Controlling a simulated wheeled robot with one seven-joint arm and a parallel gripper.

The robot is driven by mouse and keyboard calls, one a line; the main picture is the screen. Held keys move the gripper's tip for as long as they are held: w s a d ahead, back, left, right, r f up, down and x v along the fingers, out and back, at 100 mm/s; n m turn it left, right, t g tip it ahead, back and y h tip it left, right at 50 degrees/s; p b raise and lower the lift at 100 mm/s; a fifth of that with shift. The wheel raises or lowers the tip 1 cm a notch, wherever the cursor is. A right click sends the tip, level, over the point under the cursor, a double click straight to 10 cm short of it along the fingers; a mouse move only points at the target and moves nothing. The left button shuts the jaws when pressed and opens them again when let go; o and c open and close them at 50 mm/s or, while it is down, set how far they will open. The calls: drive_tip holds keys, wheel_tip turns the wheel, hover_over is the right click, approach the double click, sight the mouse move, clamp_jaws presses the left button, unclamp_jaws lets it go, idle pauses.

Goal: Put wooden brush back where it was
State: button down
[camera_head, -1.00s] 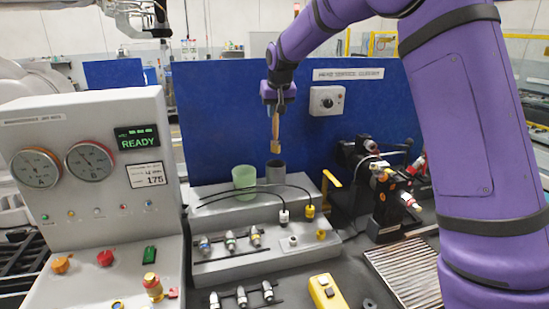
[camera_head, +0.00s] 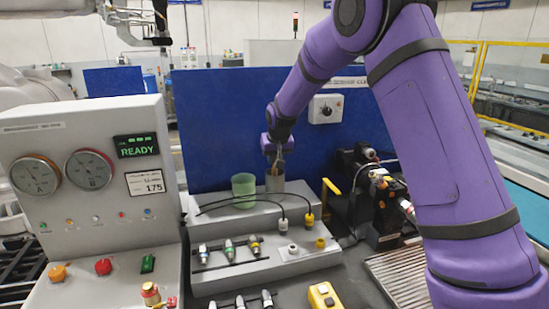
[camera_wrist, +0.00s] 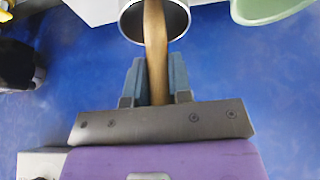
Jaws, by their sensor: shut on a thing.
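The wooden brush (camera_wrist: 155,50) is between the fingers of my gripper (camera_wrist: 157,80), which is shut on its handle. In the wrist view the brush reaches into the mouth of a grey metal cup (camera_wrist: 183,20). In the head view my gripper (camera_head: 278,157) is right above the grey cup (camera_head: 275,182), at the back of the grey bench. The brush's lower end is hidden inside the cup. I cannot tell whether it touches the bottom.
A green cup (camera_head: 243,186) stands just left of the grey cup, close to it. The blue panel (camera_head: 225,120) rises behind. Black cables (camera_head: 250,197) arc in front of the cups. Black machinery (camera_head: 362,190) stands to the right.

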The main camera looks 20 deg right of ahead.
drive_tip(key=c, duration=1)
unclamp_jaws()
drive_tip(key=shift+c, duration=0.2)
